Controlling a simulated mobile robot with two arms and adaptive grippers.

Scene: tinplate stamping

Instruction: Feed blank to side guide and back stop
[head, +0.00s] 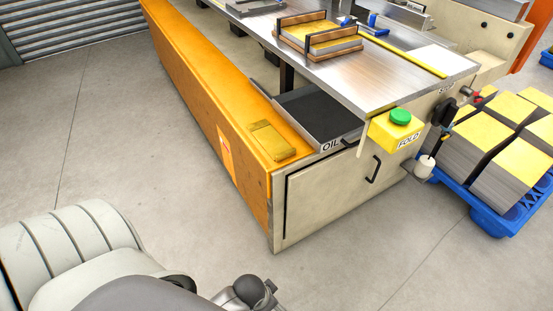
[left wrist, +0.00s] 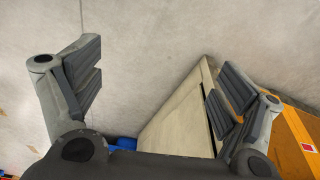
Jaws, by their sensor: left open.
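A wooden tray (head: 283,41) holding a stack of yellow-topped blanks (head: 327,39) stands on the steel table (head: 385,75) at the top of the head view. The side guide and back stop cannot be told apart for sure; blue-handled fittings (head: 376,23) sit behind the tray. My left gripper (left wrist: 160,85) is open and empty in the left wrist view, above the floor, with the beige cabinet beyond its right finger. My left arm shows at the bottom of the head view, but its fingers do not. My right gripper is not in view.
An orange bench (head: 195,75) with a folded yellow cloth (head: 268,140) runs along the table's left side. A dark oil tray (head: 318,110), a green button on a yellow FOLD box (head: 397,128) and a blue pallet of stacks (head: 485,215) stand nearby. The foreground floor is clear.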

